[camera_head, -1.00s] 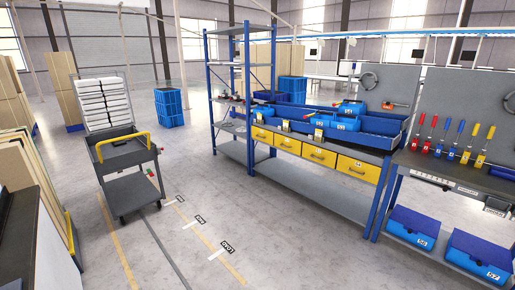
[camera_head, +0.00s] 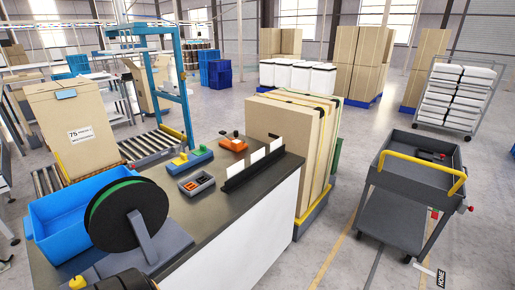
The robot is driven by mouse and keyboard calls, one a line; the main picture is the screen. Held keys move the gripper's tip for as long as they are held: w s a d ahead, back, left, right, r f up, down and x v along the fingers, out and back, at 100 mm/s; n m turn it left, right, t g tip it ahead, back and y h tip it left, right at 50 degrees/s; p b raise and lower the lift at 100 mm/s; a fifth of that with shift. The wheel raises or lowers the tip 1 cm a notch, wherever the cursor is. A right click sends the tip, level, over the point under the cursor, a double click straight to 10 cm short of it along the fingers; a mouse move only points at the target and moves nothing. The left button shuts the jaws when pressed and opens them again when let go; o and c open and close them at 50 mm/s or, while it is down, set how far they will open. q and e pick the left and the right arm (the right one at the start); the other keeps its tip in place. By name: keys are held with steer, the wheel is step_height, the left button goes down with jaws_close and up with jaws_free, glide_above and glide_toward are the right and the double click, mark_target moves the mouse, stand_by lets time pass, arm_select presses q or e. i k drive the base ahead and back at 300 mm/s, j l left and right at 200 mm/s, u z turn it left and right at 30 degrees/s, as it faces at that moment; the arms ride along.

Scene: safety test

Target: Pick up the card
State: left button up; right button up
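Several white cards (camera_head: 257,157) stand upright in a black slotted holder (camera_head: 244,177) on the dark-topped bench (camera_head: 222,206). They are the only card-like things I can make out on the bench, and I cannot tell which one is the task's card.
On the bench are a black reel (camera_head: 128,216), a blue bin (camera_head: 70,222), a grey tray (camera_head: 197,184) and an orange tool (camera_head: 233,144). Large cardboard panels (camera_head: 293,120) stand behind it. A grey cart (camera_head: 400,185) is at right, with clear floor between.

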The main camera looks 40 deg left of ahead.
mark_target(258, 156)
steer(key=i+u, duration=0.15)
steer(key=i, duration=0.75)
steer(key=i+u, duration=0.1)
steer(key=i, duration=0.8)
steer(key=i+l+u, duration=0.15)
steer(key=i, duration=0.7)
steer(key=i+u, duration=0.1)
steer(key=u, duration=0.8)
steer(key=i+l+u, duration=0.1)
steer(key=u, duration=0.85)
steer(key=i+l, duration=0.05)
steer(key=l, duration=0.05)
